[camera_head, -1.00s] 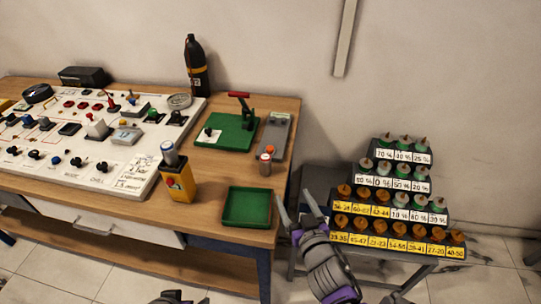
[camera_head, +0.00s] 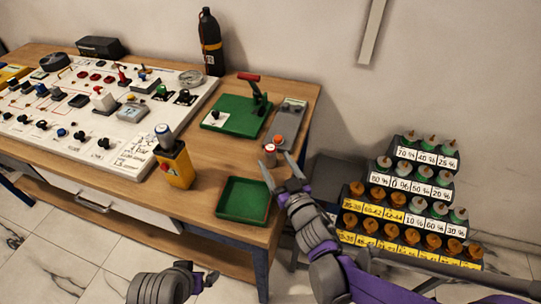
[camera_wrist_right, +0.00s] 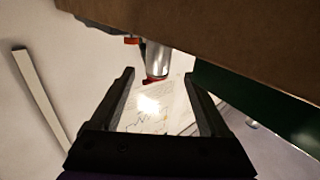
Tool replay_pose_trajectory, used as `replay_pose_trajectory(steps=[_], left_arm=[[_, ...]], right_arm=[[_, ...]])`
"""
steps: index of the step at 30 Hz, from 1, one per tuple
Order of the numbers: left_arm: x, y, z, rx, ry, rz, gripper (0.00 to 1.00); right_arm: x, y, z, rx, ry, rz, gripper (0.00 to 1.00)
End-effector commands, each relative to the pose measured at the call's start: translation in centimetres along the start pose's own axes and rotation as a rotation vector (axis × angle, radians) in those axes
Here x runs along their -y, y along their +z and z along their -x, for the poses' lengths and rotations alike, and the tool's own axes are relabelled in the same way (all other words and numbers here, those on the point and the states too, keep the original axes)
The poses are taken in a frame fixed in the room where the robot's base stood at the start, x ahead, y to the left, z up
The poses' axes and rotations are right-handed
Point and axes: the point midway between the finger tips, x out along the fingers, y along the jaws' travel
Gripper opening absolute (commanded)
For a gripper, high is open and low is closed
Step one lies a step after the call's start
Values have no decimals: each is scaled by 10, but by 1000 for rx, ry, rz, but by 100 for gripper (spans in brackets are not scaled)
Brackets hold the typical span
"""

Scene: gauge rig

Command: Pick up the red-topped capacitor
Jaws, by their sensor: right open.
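The red-topped capacitor (camera_head: 269,157), a small silver cylinder, stands upright on the wooden table near its right edge, behind the green tray. My right gripper (camera_head: 277,163) is open and empty, its fingertips close to the capacitor in the head view. In the right wrist view the capacitor (camera_wrist_right: 157,62) appears with its red end down, in line with the gap between the open fingers (camera_wrist_right: 159,75); whether it is between them in depth is hard to tell. My left gripper (camera_head: 204,282) is low at the bottom edge; its fingers do not show clearly.
The empty green tray (camera_head: 220,205) lies in front of the capacitor. A grey box with an orange button (camera_head: 288,122) and a green press (camera_head: 240,118) are behind it. A yellow device (camera_head: 177,168) stands left. A stepped rack (camera_head: 385,240) of labelled parts is at right.

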Motion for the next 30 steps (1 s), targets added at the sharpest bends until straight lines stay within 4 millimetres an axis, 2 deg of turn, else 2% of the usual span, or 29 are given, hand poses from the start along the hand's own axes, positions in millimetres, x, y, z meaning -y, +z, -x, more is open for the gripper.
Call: replay_pose_trajectory(steps=[10, 19, 20, 30], left_arm=[[0, -2, 4, -2, 0, 0, 100], [0, -2, 4, -1, 0, 0, 100], [0, -2, 4, -1, 0, 0, 100], [0, -2, 4, -2, 0, 0, 100]], right_arm=[[-3, -2, -46, 1, 0, 0, 80], [-3, -2, -51, 1, 1, 0, 80], [-3, -2, -51, 1, 1, 0, 76], [-3, -2, -51, 1, 1, 0, 15]])
